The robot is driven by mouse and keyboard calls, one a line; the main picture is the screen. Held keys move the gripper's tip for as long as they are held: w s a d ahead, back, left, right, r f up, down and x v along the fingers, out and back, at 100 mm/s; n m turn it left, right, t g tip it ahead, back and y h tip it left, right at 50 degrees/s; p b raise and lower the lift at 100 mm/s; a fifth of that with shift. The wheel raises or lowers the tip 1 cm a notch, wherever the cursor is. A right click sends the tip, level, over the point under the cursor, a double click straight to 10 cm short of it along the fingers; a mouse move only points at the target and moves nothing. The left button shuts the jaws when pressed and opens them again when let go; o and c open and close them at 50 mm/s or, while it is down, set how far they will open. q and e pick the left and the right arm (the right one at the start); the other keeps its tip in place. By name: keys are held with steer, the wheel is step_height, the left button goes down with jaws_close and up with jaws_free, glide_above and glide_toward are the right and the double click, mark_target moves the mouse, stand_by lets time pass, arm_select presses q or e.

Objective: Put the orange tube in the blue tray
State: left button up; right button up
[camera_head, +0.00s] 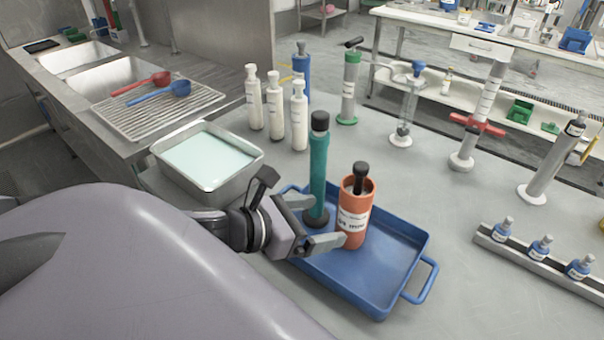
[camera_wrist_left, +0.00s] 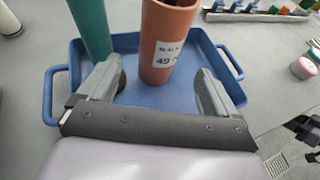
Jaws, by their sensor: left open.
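The orange tube (camera_head: 354,212) stands upright in the blue tray (camera_head: 385,285), with a white label and a dark-topped piece rising from its mouth. It also shows in the left wrist view (camera_wrist_left: 165,45). A teal tube (camera_head: 318,165) with a black cap stands upright in the tray to its left. My left gripper (camera_head: 328,222) is open at the tray, its fingers apart on either side of the orange tube's base side; in the wrist view (camera_wrist_left: 160,92) gaps show between the tube and both fingers. My right gripper is not in view.
A metal pan of pale liquid (camera_head: 208,160) stands left of the tray. White bottles (camera_head: 275,105) and several cylinders stand behind. The counter between tray and rack is clear.

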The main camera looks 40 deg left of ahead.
arm_select(q)
steer(key=shift+v, duration=1.35)
